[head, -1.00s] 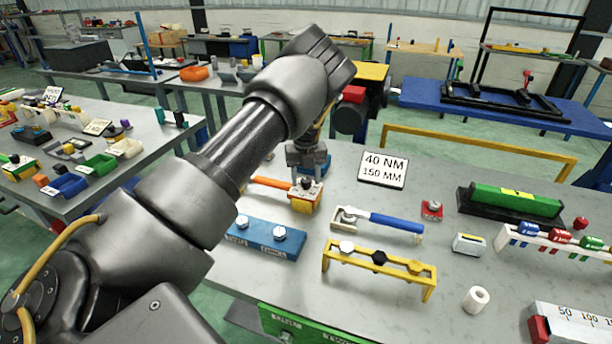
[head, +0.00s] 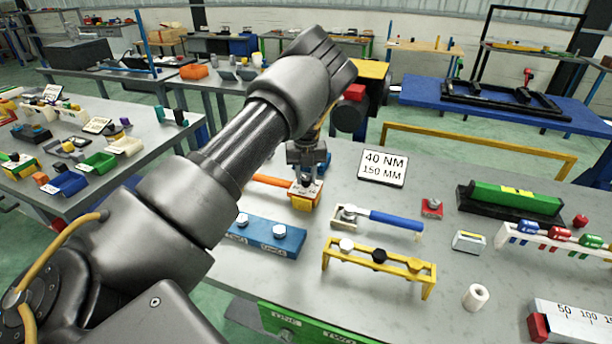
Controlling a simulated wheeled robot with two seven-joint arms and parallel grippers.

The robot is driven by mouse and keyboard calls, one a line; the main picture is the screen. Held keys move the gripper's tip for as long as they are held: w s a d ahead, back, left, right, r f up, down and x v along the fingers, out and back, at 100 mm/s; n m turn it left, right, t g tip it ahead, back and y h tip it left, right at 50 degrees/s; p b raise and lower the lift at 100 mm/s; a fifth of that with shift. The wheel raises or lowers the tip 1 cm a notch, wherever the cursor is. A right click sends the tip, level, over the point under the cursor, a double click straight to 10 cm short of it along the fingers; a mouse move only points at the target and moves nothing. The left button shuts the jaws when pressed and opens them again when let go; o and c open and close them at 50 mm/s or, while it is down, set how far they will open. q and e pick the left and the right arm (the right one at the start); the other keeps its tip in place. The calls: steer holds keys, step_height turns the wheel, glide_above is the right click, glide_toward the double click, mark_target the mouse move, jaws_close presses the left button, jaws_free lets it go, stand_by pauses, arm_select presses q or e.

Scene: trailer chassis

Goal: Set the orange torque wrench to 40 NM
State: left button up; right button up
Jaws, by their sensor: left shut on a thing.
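The orange torque wrench (head: 272,181) lies on the grey table, its orange handle pointing left and its boxy orange and white head (head: 305,198) at the right end. My left gripper (head: 306,174) points down over that head and is shut on a part at its top. The fingers cover this part, so its setting cannot be read. A white sign (head: 383,168) behind it reads "40 NM 150 MM". My right gripper is not in view.
A blue block with two bolts (head: 262,236), a blue-handled wrench (head: 385,219) and a yellow rack (head: 380,262) stand close in front. A green bar on a black base (head: 512,200) is to the right. Bare tabletop lies right of the wrench head.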

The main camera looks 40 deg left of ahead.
mark_target(306, 178)
arm_select(q)
steer(key=m, duration=0.5)
steer(key=shift+m, duration=0.4)
steer(key=m, duration=0.5)
steer(key=shift+m, duration=0.3)
steer(key=o, duration=1)
step_height(306, 178, up, 11)
steer(key=shift+f+b, duration=0.1)
steer(key=shift+b, duration=0.8)
